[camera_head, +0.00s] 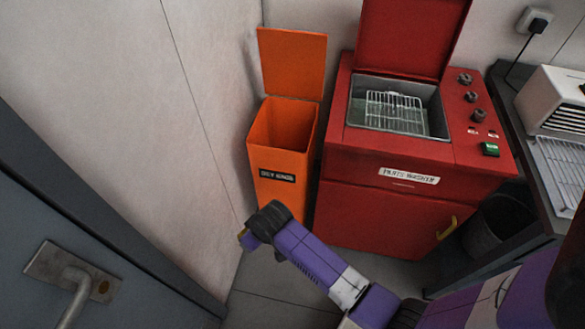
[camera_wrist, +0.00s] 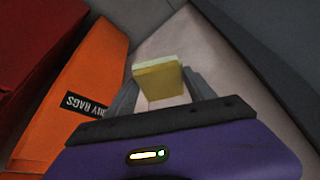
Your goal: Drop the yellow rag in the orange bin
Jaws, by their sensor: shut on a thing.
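My gripper (camera_wrist: 158,100) is shut on the yellow rag (camera_wrist: 157,80), which shows as a small folded block between the fingers in the wrist view. In the head view my gripper is in front of the bin's lower left, below the rim. The bin (camera_wrist: 88,75) is left of my gripper in the wrist view.
A red parts washer (camera_head: 390,205) with its lid up stands right of the bin. A dark bench (camera_head: 545,190) with a white unit (camera_head: 555,105) is at the far right. A grey door (camera_head: 80,240) with a handle is at the left. Pale walls are behind.

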